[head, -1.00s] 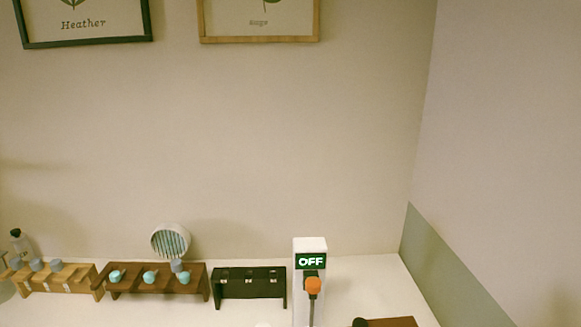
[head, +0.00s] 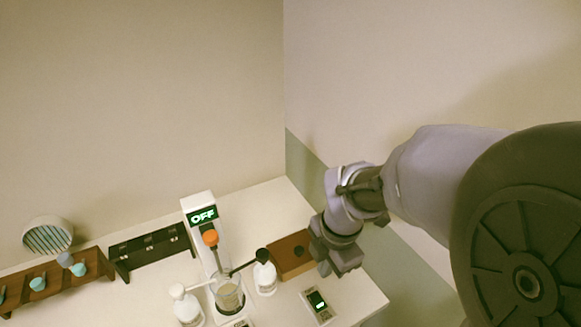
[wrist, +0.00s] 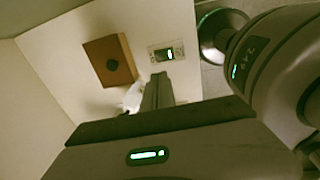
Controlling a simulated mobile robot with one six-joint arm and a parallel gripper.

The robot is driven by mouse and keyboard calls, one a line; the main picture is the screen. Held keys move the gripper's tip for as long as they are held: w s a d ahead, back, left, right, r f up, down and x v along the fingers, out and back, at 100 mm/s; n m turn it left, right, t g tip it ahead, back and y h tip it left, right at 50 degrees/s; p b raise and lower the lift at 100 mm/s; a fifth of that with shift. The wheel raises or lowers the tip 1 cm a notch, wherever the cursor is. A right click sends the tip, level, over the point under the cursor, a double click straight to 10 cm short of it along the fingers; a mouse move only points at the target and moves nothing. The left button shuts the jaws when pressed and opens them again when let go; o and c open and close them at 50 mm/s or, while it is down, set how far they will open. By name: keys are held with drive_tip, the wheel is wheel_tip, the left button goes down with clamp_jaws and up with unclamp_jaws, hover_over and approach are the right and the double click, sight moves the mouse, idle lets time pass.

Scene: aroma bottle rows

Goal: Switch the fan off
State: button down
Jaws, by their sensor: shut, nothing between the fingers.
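A round white unit with a slatted front (head: 47,236), which looks like the fan, is by the wall at the far left in the head view. I cannot tell whether it runs. A white column (head: 205,235) carries a lit sign reading OFF and an orange knob (head: 210,238). A small device with a green-lit display (head: 318,303) lies at the table's front right and also shows in the wrist view (wrist: 166,53). My gripper (head: 343,264) is shut and empty, above the table's right side, right of the column and apart from it.
A brown block with a dark hole (head: 291,255) lies just left of my gripper. White bottles (head: 265,278) and a glass beaker (head: 229,295) stand around the column's foot. A black rack (head: 150,248) and a brown rack with teal-topped bottles (head: 95,266) stand left.

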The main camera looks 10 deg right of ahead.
sight(315, 296)
drive_tip(key=f+b, duration=0.2)
drive_tip(key=f, duration=0.2)
drive_tip(key=w+f+b, duration=0.1)
drive_tip(key=f+b, duration=0.1)
drive_tip(key=f, duration=0.3)
drive_tip(key=f+b, duration=0.2)
drive_tip(key=f, duration=0.3)
drive_tip(key=shift+w+a, duration=0.35)
drive_tip(key=shift+w, duration=0.05)
drive_tip(key=shift+r, duration=0.1)
